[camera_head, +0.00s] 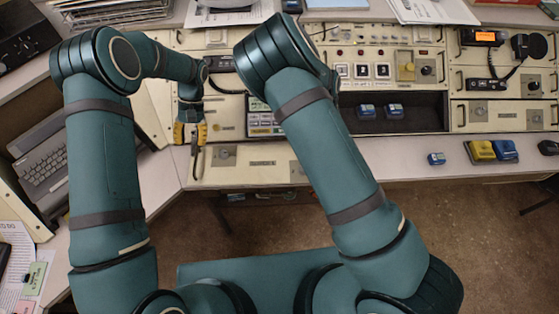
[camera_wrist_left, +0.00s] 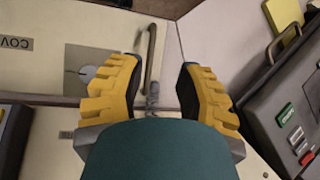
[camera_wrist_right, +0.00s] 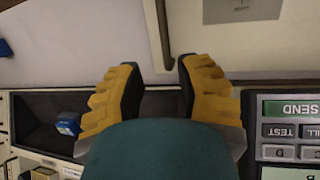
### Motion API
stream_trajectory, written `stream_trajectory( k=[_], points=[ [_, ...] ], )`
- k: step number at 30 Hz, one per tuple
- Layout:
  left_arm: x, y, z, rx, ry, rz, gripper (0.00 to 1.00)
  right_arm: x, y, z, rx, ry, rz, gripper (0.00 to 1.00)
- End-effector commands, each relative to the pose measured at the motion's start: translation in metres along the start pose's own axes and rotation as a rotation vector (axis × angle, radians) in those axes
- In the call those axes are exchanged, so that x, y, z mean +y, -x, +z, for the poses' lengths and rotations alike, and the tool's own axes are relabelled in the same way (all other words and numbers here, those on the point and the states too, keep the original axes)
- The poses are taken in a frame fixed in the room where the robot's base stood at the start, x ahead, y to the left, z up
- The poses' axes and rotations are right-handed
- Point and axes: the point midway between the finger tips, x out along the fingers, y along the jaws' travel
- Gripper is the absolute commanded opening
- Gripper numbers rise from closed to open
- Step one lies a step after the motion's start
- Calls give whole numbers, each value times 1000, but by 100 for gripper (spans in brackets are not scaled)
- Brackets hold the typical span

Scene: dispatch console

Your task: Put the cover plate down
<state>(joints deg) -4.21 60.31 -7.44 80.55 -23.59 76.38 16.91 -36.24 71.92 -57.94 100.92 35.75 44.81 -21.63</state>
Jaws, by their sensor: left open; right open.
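The cover plate (camera_head: 235,172) is a beige panel with a dark label. It lies flat on the desk's front strip, below the keypad unit. The left wrist view shows its surface (camera_wrist_left: 75,35), with part of a label reading "COV" and a round fitting. My left gripper (camera_head: 190,142) is open, its yellow fingers on either side of the plate's left bar handle (camera_wrist_left: 152,50). My right gripper (camera_wrist_right: 160,78) is open, its fingers on either side of the right bar handle (camera_wrist_right: 163,35). My right arm hides that gripper and the plate's right end in the head view.
A dark open bay (camera_head: 430,104) in the console holds two blue blocks (camera_head: 367,111). The keypad unit (camera_head: 263,122) is beside it. Yellow and blue blocks (camera_head: 480,151) and a small blue block (camera_head: 436,158) lie on the desk at right. A keyboard device (camera_head: 50,165) is at left.

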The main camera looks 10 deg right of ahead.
Motion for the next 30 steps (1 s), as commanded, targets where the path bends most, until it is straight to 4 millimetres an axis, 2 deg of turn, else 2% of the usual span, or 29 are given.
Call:
stream_trajectory(
  k=[3,9,17,23,30],
  points=[
    [0,26,-1,4,0,0,34,0,0,0,0,0,0,34],
    [0,60,0,2,1,-1,34,0,0,0,0,0,0,34],
    [0,78,0,0,0,-1,34,0,3,0,1,0,-1,34],
    [0,79,0,-1,0,-1,34,0,30,-1,4,1,-3,34],
    [0,78,0,-1,0,-1,34,0,80,-1,5,1,-3,34]
  ],
)
